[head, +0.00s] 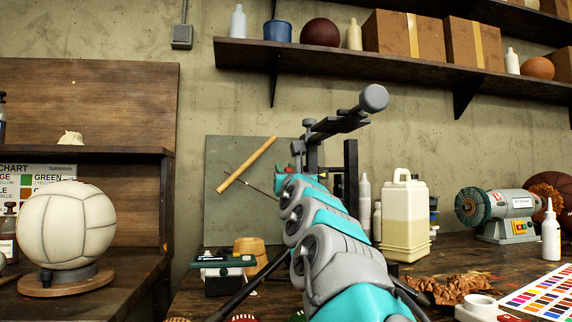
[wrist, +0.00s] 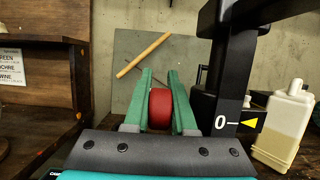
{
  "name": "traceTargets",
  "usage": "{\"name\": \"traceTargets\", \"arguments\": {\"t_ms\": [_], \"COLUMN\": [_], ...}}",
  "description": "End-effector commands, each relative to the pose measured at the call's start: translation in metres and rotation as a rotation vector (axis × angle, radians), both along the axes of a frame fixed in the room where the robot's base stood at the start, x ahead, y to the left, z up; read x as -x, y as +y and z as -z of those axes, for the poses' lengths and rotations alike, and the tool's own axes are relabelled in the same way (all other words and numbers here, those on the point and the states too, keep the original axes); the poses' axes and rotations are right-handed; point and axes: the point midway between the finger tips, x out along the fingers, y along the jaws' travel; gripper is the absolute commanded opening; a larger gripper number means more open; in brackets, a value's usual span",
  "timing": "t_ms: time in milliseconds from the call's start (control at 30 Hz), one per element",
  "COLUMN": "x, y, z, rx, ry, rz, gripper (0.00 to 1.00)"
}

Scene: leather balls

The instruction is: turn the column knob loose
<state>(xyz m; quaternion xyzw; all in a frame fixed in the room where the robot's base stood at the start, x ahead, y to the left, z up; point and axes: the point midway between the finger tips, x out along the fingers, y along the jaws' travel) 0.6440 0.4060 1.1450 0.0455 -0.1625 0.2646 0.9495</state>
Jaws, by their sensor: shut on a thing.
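My gripper (wrist: 160,78) has two green fingers, one on each side of a red knob (wrist: 160,108), shut on it. The knob is round and seen edge-on in the wrist view. Just right of it stands a black column (wrist: 233,70) with a white 0 and a yellow pointer at its lower part. In the head view my teal and grey arm reaches forward to the column (head: 350,185), which carries a bracket with a grey round head (head: 373,98) on top. In that view my arm hides most of the knob and the fingertips.
A jug of pale liquid (head: 404,218) stands close right of the column. A grinder (head: 502,212) and a white bottle (head: 550,232) are farther right. A white ball (head: 67,226) sits on a stand at left. A shelf (head: 300,55) runs above.

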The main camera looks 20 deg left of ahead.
Motion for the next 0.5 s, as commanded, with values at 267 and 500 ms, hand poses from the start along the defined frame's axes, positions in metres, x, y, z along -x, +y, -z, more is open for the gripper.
{"name": "traceTargets", "arguments": {"t_ms": [267,500], "x": [-0.0020,-0.0006], "y": [0.0005,0.0034], "z": [-0.0037,0.0005], "rx": [0.078,0.136], "ry": [0.126,0.210], "rz": [0.003,-0.013], "gripper": [0.00,0.00]}}
